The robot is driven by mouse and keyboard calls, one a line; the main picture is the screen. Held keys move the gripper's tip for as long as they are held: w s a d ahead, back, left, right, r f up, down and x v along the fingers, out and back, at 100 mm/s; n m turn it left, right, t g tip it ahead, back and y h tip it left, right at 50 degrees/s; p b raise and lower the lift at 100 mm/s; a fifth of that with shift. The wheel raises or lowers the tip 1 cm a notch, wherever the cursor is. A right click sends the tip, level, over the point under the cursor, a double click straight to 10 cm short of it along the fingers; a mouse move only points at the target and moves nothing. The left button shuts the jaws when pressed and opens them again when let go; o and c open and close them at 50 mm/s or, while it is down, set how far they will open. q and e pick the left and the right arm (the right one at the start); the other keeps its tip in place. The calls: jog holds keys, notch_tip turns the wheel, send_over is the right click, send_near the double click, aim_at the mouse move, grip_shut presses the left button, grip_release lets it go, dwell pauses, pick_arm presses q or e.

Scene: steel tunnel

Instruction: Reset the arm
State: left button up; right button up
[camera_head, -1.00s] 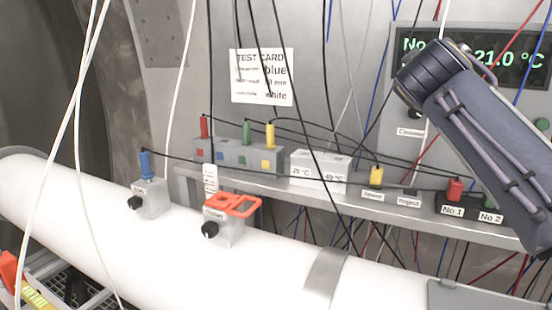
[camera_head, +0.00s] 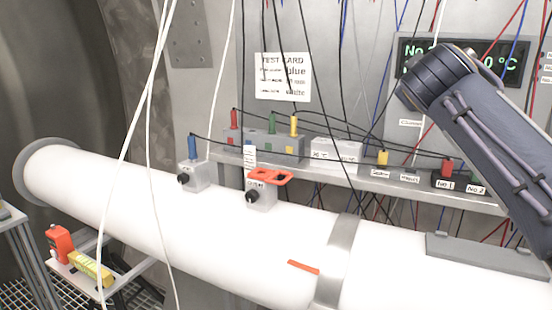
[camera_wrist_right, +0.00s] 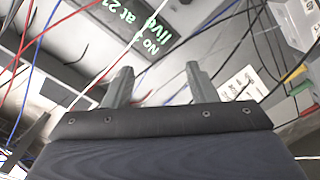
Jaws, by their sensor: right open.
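My right arm comes in from the right in the head view, raised in front of the panel, and its gripper does not show there. In the right wrist view my right gripper (camera_wrist_right: 155,88) is open, with two grey fingers apart and nothing between them. Beyond the fingers, the green-lettered display (camera_wrist_right: 158,22) and the white test card (camera_wrist_right: 240,84) show. My left gripper is not in view.
A thick white pipe (camera_head: 200,235) crosses the front. Above it a grey shelf (camera_head: 345,177) carries boxes with coloured plugs and black cables. The display (camera_head: 495,62) is partly behind my arm. White cables hang at left. A red-and-yellow item (camera_head: 85,262) lies lower left.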

jog(key=s+d+f+g+y, duration=0.1)
jog(key=s+f+g+y, duration=0.15)
jog(key=f, duration=0.45)
jog(key=s+d+f+m+g+y, duration=0.1)
jog(key=s+d+f, duration=0.1)
jog(key=s+f, duration=0.35)
jog(key=s+d+f+g+y, duration=0.1)
jog(key=f+g, duration=0.1)
jog(key=f, duration=0.7)
jog(key=s+a+f+y, duration=0.1)
jog(key=s+f, duration=0.3)
jog(key=s+a+f+m+g+y, duration=0.1)
jog(key=s+f, duration=0.3)
jog(key=s+a+f+m+g+y, duration=0.1)
jog(key=s+f, duration=0.3)
jog(key=shift+a+f+g+y+p, duration=0.2)
jog(key=shift+f+g+y+p, duration=0.1)
jog(key=shift+f, duration=0.1)
jog(key=s+a+f+m+g+y, duration=0.2)
jog(key=s+a+f, duration=0.5)
jog(key=s+f, duration=0.4)
jog(key=shift+s+a+f+m+y, duration=0.35)
jog(key=shift+s+a+m+y, duration=0.1)
jog(key=shift+m+y, duration=0.15)
jog(key=shift+d, duration=0.15)
